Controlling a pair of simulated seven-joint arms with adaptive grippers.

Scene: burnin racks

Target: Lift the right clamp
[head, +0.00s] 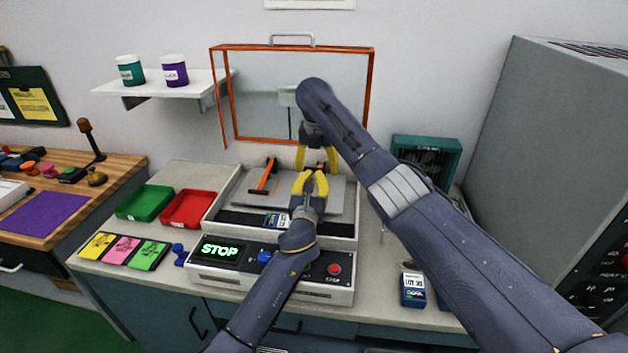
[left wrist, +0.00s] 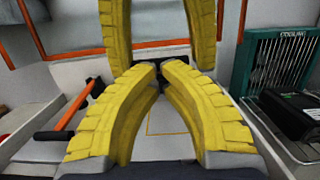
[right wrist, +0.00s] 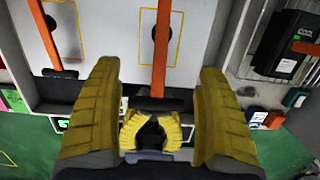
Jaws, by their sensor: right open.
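The right clamp (right wrist: 161,55) shows in the right wrist view as an upright orange bar with a black crossbar handle. My right gripper (right wrist: 158,85) is open, its yellow fingers on either side of the clamp and apart from it. My left gripper (head: 308,175) is just in front of the handle. Its fingertips (left wrist: 160,66) are drawn close together in the left wrist view, with something dark between them. I cannot tell whether they hold the handle. In the head view the grippers mostly hide the right clamp. The left clamp (head: 264,177) is in plain view.
The clamps lie in the machine's grey bed under a raised orange-framed lid (head: 227,95). Its front panel has a STOP display (head: 220,251) and red button (head: 334,269). Green (head: 146,202) and red (head: 187,208) trays stand left, a teal rack (head: 427,149) right. The two arms are close together.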

